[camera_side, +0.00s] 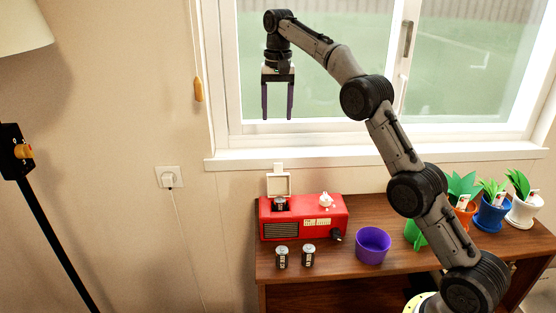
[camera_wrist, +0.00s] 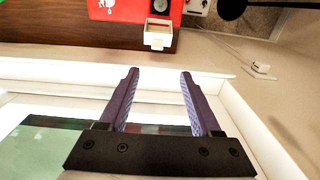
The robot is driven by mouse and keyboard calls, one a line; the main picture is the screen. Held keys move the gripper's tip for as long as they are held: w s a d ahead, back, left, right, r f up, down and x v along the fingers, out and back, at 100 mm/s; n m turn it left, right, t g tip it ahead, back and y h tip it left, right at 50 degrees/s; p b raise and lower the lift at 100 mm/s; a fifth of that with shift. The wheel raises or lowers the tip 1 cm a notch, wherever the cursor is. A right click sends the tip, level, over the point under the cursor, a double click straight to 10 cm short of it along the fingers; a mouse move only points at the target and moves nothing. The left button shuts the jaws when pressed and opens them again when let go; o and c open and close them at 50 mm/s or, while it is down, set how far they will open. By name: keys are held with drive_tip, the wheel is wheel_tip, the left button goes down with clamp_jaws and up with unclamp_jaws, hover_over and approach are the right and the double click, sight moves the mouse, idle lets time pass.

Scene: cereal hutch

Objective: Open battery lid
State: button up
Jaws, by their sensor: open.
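A red radio (camera_side: 290,220) stands on the left end of the wooden cabinet top; part of it shows in the wrist view (camera_wrist: 112,10). Its cream battery lid (camera_side: 278,184) stands upright at the back left of the radio's top and appears open. The lid also shows in the wrist view (camera_wrist: 158,38). A dark battery (camera_side: 281,203) shows in the opening in front of the lid. Two more batteries (camera_side: 282,257) (camera_side: 308,255) stand upright in front of the radio. My gripper (camera_side: 278,118) is open and empty, high above the radio in front of the window; its purple fingers show in the wrist view (camera_wrist: 155,72).
A purple bowl (camera_side: 373,246) stands right of the radio. Several potted plants (camera_side: 490,213) stand at the right end, partly behind my arm. The window sill (camera_side: 310,157) runs behind the cabinet. A wall plug (camera_side: 168,180) with a cord is at left. The air around my gripper is free.

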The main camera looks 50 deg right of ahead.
sight(278, 164)
drive_tip(key=f, duration=1.5)
drive_tip(key=shift+w+d+f, duration=0.1)
drive_tip(key=shift+d+f, duration=0.2)
clamp_jaws()
idle(1.0)
